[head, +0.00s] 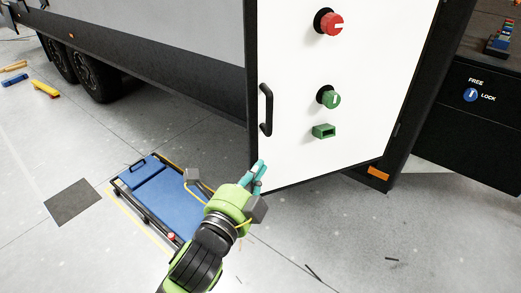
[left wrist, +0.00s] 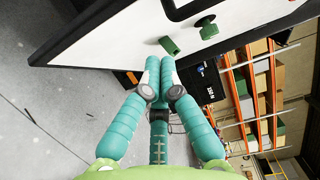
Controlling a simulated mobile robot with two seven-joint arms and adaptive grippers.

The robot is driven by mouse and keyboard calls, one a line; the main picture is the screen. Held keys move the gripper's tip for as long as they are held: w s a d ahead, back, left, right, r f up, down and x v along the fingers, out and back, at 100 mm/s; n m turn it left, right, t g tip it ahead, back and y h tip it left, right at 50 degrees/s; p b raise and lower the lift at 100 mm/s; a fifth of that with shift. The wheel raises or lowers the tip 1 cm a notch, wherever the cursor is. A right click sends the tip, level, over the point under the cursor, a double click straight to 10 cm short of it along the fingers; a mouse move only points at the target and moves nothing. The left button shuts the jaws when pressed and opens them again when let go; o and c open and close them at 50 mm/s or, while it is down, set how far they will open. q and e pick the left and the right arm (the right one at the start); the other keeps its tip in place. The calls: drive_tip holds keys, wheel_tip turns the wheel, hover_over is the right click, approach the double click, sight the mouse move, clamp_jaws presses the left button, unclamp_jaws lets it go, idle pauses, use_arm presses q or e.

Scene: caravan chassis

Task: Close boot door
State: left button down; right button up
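The boot door (head: 300,95) is a white panel with a dark frame. It stands swung out from the caravan, its right edge near the dark body. A black bar handle (head: 266,110) is at its left side. A red knob (head: 329,22), a green knob (head: 328,97) and a green block (head: 324,131) are on its face. My left gripper (head: 259,172) is near the door's lower left corner, below the handle. In the left wrist view its teal fingertips (left wrist: 160,70) are together with nothing between them; contact with the door (left wrist: 110,35) is unclear. My right gripper is out of view.
A blue creeper board (head: 163,196) lies on the floor left of my left arm. The caravan's side and wheels (head: 92,75) are at upper left. A dark panel with a blue FREE/LOCK dial (head: 470,95) is at right. The floor below the door is mostly clear.

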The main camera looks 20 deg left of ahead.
use_arm(q)
drive_tip(key=w+p, duration=0.1)
drive_tip(key=w, duration=0.1)
drive_tip(key=w+a+p, duration=0.1)
drive_tip(key=w, duration=0.2)
drive_tip(key=w+p, duration=0.1)
drive_tip(key=w, duration=0.2)
drive_tip(key=shift+w+a+r, duration=0.1)
drive_tip(key=shift+a+r, duration=0.05)
drive_tip(key=shift+w+a, duration=0.25)
